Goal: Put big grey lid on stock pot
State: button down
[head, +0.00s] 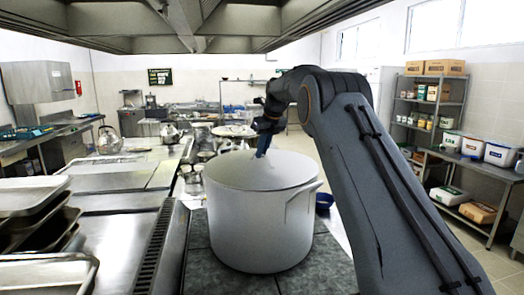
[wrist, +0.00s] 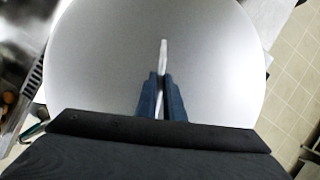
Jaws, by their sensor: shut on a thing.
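The big grey lid (head: 228,170) lies over the top of the stock pot (head: 258,228), and its edge appears to meet the pot's rim all round in the head view. The pot is large, pale grey and upright on a dark worktop. In the wrist view the lid (wrist: 95,60) fills most of the picture, with its thin upright handle (wrist: 163,50) in the middle. My gripper (head: 263,152) is above the lid's centre. Its blue fingers (wrist: 162,98) are shut on the lid's handle. The inside of the pot is hidden.
Metal trays (head: 35,195) are stacked at the left. Kettles (head: 109,140) and other pots stand on the counter behind. A shelf rack (head: 430,110) with boxes is at the right.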

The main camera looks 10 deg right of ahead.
dwell(0.3)
jog(key=c, duration=1.8)
grip_release()
